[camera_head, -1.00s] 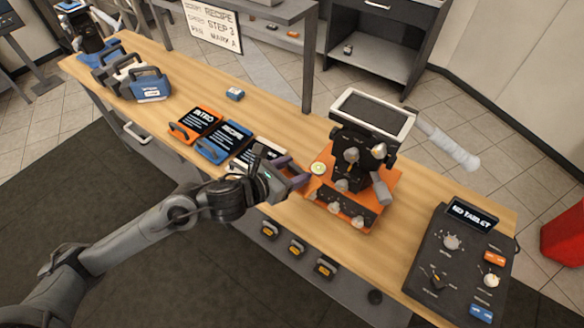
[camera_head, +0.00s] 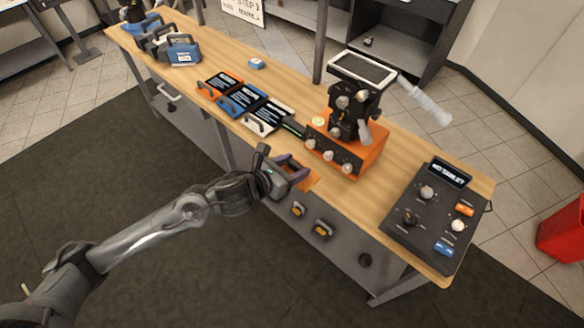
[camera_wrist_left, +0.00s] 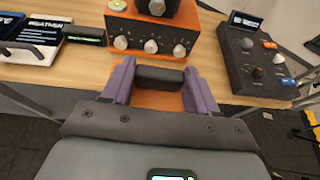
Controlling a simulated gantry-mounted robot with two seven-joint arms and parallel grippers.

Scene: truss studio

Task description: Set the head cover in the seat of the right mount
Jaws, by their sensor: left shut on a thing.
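My left gripper (camera_head: 298,176), with purple fingers, is shut on the black grip bar (camera_wrist_left: 160,77) of an orange plate, which I take as the head cover (camera_head: 311,183). In the head view the plate overlaps the table's front edge; its height above the table is unclear. The right mount (camera_head: 352,163) stands beyond it, with an orange base, a row of knobs and a dark upright carrying a framed screen. In the left wrist view its knobbed base (camera_wrist_left: 150,40) is straight ahead, apart from the plate. I cannot make out its seat. My right gripper is not in view.
Orange, blue and white slates (camera_head: 268,117) lie left of the mount. A dark control panel (camera_head: 425,215) stands at the right. Blue and grey handled cases (camera_head: 180,50) are at the far left. The wood (camera_head: 365,195) between mount and panel is clear.

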